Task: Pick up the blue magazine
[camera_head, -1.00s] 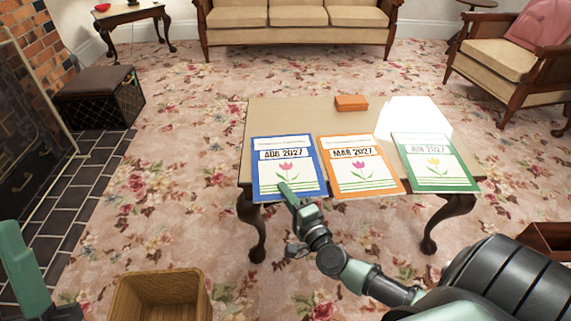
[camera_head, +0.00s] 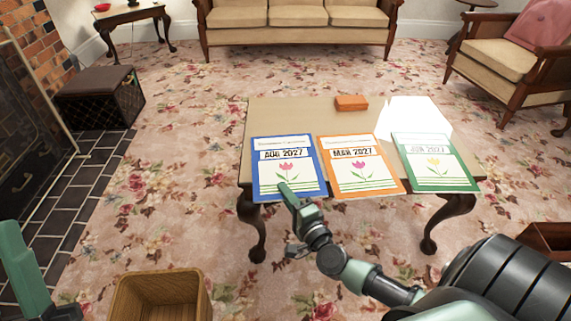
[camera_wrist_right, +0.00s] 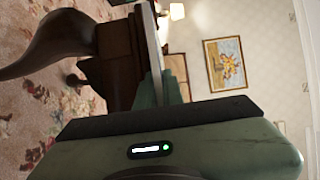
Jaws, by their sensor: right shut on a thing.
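The blue magazine (camera_head: 264,180), marked AUG 2027 with a pink tulip, lies on the coffee table at the left of a row of magazines. Its near edge hangs slightly past the table's front edge. My right gripper (camera_head: 287,190) is shut on this near edge, one finger showing over the cover. In the right wrist view the magazine (camera_wrist_right: 150,40) appears edge-on as a thin strip between the fingers (camera_wrist_right: 160,88). A green piece of my left arm shows at the lower left of the head view; its fingertips cannot be made out.
An orange magazine (camera_head: 361,184) and a green magazine (camera_head: 437,179) lie to the right on the table (camera_head: 290,112). An orange box (camera_head: 351,103) sits at the back. Carpet around the table is mostly clear.

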